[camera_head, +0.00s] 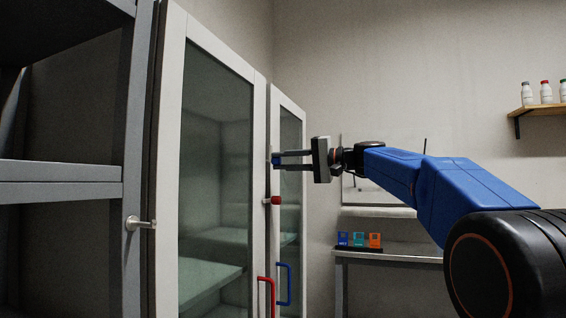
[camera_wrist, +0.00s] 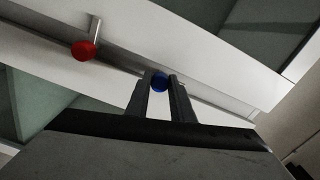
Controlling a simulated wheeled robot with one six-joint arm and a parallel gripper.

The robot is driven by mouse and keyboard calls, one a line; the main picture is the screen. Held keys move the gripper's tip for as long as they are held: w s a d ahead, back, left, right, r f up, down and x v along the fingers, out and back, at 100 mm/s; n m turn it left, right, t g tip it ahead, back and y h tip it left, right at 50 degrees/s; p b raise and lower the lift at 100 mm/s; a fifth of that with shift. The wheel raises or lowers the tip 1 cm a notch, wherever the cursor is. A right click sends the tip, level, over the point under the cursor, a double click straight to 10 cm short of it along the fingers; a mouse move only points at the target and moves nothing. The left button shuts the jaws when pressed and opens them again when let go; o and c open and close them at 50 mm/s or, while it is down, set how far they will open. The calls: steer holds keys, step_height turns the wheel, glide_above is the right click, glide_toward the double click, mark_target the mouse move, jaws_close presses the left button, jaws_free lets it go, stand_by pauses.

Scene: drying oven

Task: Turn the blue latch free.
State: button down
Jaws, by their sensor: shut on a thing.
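The blue latch (camera_wrist: 159,83) shows as a round blue knob between my two fingertips in the wrist view. My gripper (camera_wrist: 161,88) is shut on it. In the head view my gripper (camera_head: 277,160) reaches left to the edge of the right glass door, and a small blue part of the latch (camera_head: 276,161) shows at the fingertips. The fingers hide most of the latch, so I cannot tell how far it is turned. A red latch (camera_head: 274,200) sits just below it on the cabinet and also shows in the wrist view (camera_wrist: 83,50).
The left glass door (camera_head: 172,190) has a red handle (camera_head: 267,290); the right door (camera_head: 273,120) has a blue handle (camera_head: 286,285). A bench (camera_head: 400,258) with small coloured items (camera_head: 358,240) stands behind. A shelf with bottles (camera_head: 540,107) hangs at right.

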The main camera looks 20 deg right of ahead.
steer(key=shift+f, duration=0.1)
steer(key=c, duration=1.5)
jaws_free()
steer(key=shift+c, duration=0.2)
steer(key=v, duration=1.7)
steer(key=shift+s+d, duration=0.15)
